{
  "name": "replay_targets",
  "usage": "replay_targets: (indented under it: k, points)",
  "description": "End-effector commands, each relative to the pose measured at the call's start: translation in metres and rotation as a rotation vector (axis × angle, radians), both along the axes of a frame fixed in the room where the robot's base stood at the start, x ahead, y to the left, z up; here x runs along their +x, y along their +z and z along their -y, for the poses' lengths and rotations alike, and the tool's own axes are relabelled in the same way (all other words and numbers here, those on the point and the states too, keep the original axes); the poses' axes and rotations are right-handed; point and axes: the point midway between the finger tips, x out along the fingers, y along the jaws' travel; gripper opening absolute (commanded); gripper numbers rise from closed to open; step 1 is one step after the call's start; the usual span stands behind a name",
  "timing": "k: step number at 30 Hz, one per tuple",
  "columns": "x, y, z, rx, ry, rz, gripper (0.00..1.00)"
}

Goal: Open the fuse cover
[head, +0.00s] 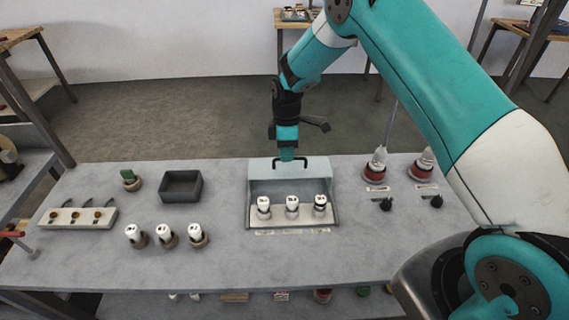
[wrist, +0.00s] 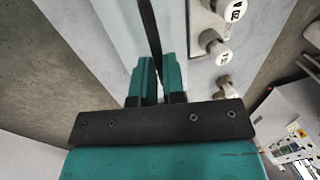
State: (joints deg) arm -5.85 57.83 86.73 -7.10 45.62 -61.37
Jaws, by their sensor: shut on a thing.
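The fuse cover (head: 318,169) is a pale grey panel standing raised along the back edge of a recessed fuse box (head: 248,210). Its black handle (head: 306,162) is on the panel's upper part. My gripper (head: 287,156) reaches down from behind and is shut on the handle. In the wrist view the handle (wrist: 149,30) runs as a dark bar between the two teal fingers of my gripper (wrist: 160,75). Three white-topped fuses (head: 292,203) stand in a row inside the box, uncovered. In the wrist view white fuses (wrist: 221,52) show right of the fingers.
On the grey bench (head: 230,265), three white-topped fuses (head: 166,233) stand in holders at left front. A dark tray (head: 181,186), a green-topped part (head: 128,176) and a cream block (head: 75,217) are left. Red-based lamps (head: 375,168) and black knobs (head: 386,204) stand right.

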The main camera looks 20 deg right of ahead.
Motion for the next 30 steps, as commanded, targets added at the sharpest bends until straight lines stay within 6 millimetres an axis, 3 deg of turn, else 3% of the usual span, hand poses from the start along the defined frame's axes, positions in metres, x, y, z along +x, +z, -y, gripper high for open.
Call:
replay_targets:
  k: [8,9,12,23,30]
  points:
    - [0.003,0.001,0.001,-0.009,-0.002,0.007,0.0]
    - [0.003,0.001,0.0,-0.01,-0.002,0.008,0.17]
    - [0.003,0.001,-0.001,-0.01,-0.001,0.006,0.36]
    - [0.004,0.005,-0.002,-0.007,0.001,0.006,0.36]
    - [0.013,0.047,0.003,-0.006,-0.002,0.011,0.36]
